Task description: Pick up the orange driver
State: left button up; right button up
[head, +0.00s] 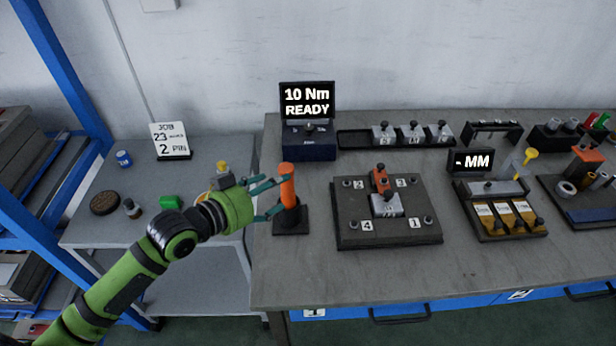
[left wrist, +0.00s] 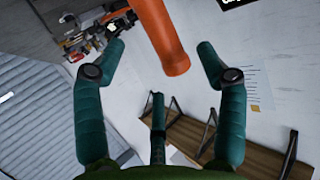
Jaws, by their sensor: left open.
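The orange driver (head: 287,184) stands upright in a black stand (head: 290,218) near the left edge of the workbench. My left gripper (head: 275,198) reaches it from the left, with its teal fingers at the height of the driver's handle. In the left wrist view, the orange handle (left wrist: 160,38) lies between the two open fingertips (left wrist: 163,48), with a gap on both sides. The driver's lower part is hidden inside the stand. My right gripper does not show.
A display reading "10 Nm READY" (head: 307,99) stands behind the driver. A dark fixture plate (head: 350,236) with numbered corners lies to its right.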

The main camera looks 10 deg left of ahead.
aim_at(285, 185)
pick_arm(q)
jog(key=shift+p+x, duration=0.6)
jog(key=shift+x, duration=0.55)
jog(key=x, duration=0.3)
jog(key=shift+w+f+p, duration=0.15)
jog(key=shift+f+p, duration=0.15)
jog(key=shift+f, duration=0.15)
jog(key=shift+w+d+f, duration=0.1)
jog(key=shift+w, duration=0.05)
grip_shut()
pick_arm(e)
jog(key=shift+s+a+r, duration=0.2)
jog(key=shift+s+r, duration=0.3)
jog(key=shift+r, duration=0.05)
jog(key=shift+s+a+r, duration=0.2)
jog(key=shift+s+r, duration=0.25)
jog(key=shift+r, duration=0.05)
